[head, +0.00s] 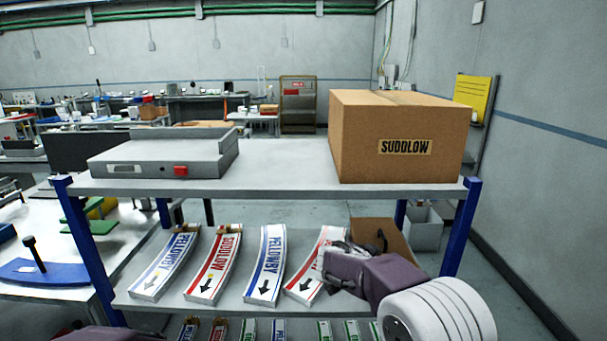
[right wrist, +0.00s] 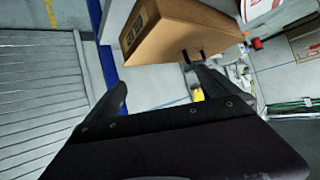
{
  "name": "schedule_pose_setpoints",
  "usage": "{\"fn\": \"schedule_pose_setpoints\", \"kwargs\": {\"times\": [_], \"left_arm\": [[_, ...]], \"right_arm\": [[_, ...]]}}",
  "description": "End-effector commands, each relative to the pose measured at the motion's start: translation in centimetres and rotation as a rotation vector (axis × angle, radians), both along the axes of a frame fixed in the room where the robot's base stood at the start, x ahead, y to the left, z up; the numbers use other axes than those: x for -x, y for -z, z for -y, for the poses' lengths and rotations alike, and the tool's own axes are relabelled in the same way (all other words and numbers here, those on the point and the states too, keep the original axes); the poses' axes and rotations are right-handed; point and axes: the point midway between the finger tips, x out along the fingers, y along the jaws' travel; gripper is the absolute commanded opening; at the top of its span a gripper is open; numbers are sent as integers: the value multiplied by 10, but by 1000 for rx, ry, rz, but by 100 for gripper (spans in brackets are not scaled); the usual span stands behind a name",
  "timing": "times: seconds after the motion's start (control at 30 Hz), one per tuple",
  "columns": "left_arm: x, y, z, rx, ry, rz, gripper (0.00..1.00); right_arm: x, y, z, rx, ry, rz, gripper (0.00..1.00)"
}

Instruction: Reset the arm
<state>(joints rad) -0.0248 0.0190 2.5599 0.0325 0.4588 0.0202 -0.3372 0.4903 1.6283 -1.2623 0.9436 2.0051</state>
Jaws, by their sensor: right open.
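My right arm comes in from the lower right in the head view. Its dark gripper (head: 356,246) is in front of the lower shelf, overlapping the right-hand red label magazine (head: 309,268) in the picture. In the right wrist view the fingers of this gripper (right wrist: 162,80) are apart with nothing held between them. Other curved magazines lie on the shelf: a blue one (head: 165,262), a red one (head: 214,264) and another blue one (head: 268,265). My left gripper is out of view; only a bit of that arm shows at the bottom left.
A SUDDLOW cardboard box (head: 400,148) and a grey device with a red button (head: 165,155) stand on the top shelf (head: 285,168). An open brown box (head: 375,238) is behind my right gripper. Blue posts (head: 462,228) edge the rack. More magazines show below.

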Motion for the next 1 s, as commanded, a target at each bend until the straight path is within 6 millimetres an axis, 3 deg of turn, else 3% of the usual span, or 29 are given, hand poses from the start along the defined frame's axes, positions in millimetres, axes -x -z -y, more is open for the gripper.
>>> {"fn": "schedule_pose_setpoints", "kwargs": {"times": [0.03,0.07,0.1,0.17,0.2,0.3,0.4,0.5,0.63,1.0], "left_arm": [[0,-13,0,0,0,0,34],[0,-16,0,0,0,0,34],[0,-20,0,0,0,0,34],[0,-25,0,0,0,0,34],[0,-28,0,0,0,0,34],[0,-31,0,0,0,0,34],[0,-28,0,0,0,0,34],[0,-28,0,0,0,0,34],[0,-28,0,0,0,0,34],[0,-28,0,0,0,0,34]], "right_arm": [[35,0,32,-50,54,-93,100],[59,9,45,-85,69,-166,100],[93,22,57,-135,76,-269,100],[145,44,63,-221,50,-422,100],[180,59,58,-283,8,-520,100],[253,94,28,-419,-178,-707,100],[294,122,-5,-469,-407,-820,100],[305,132,-22,-449,-597,-865,100],[296,131,-25,-360,-767,-879,100],[295,131,-25,-332,-814,-893,100]]}}
